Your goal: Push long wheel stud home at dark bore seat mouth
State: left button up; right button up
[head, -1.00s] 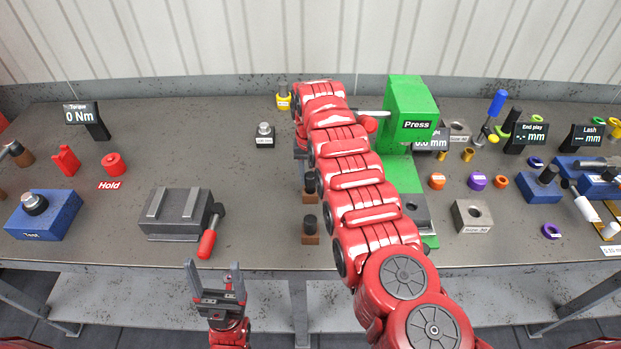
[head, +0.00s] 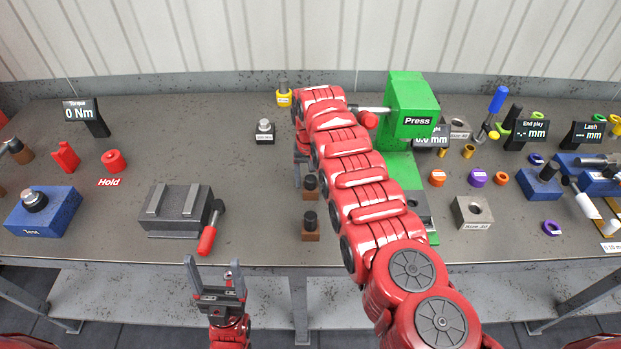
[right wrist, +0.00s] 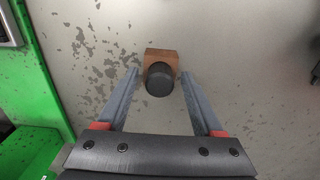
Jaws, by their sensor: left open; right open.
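My right gripper (right wrist: 158,98) is open, with its two fingers on either side of a black-topped knob (right wrist: 159,80) on a brown block; I cannot tell if they touch it. In the head view the right gripper (head: 300,172) is mostly hidden by my red arm, near two black knobs on brown blocks (head: 310,238). My left gripper (head: 216,272) is open and empty in front of the bench edge. A grey block with a dark round bore (head: 472,212) sits right of the green press (head: 410,105). I cannot make out which piece is the long wheel stud.
A grey vise-like fixture (head: 172,210) with a red handle stands left of centre. A blue test block (head: 42,212) is at far left. The press lever's red knob (head: 368,120) is close to my right arm. Bare bench (head: 225,150) lies left of that arm.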

notch_tip(320, 180, up, 2)
jog(key=shift+a+r, duration=0.1)
jog(key=shift+r, duration=0.25)
jog(key=r+b, duration=0.1)
jog(key=r, duration=0.1)
jog(key=r+b, duration=0.1)
jog(key=r, duration=0.2)
jog(key=r+b, duration=0.1)
jog(key=r, duration=0.1)
jog(key=shift+s+r+b, duration=0.25)
jog(key=shift+b, duration=0.05)
notch_tip(320, 180, up, 3)
notch_tip(320, 180, up, 4)
jog(key=p, duration=0.4)
send_over(311, 179)
jog(key=shift+s+r+p, duration=0.15)
jog(key=shift+p, duration=0.4)
